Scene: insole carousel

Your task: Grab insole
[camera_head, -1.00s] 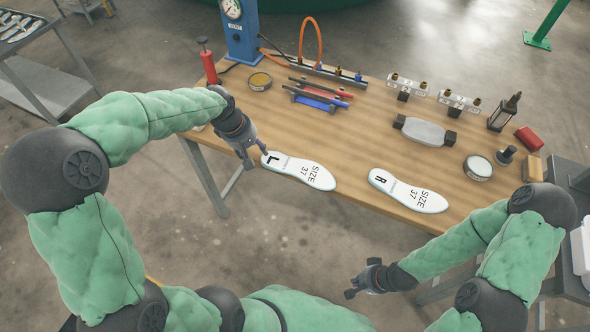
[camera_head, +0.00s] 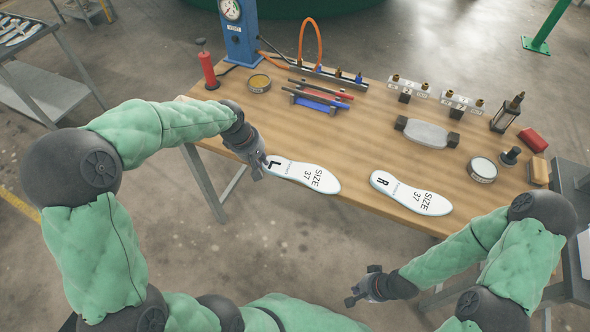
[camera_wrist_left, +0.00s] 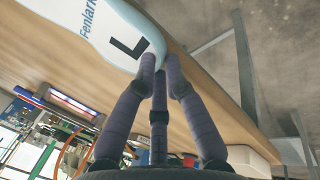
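The left insole (camera_head: 303,175), white with pale blue edges and marked L and SIZE 37, lies near the front edge of the workbench. My left gripper (camera_head: 263,171) is at its heel end. In the left wrist view the fingertips (camera_wrist_left: 162,78) of my left gripper come close together at the heel of the left insole (camera_wrist_left: 95,28); I cannot tell whether they pinch it. The right insole (camera_head: 411,193), marked R, lies apart to the right. My right gripper (camera_head: 362,287) is empty, its fingers spread, in front of the bench.
The wooden workbench (camera_head: 345,140) is clear between and behind the insoles. Behind stand a red-handled tool (camera_head: 208,70), a blue gauge stand (camera_head: 240,40), a pen rack (camera_head: 318,100) and a grey block (camera_head: 425,132). A round tin (camera_head: 481,168) is at right.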

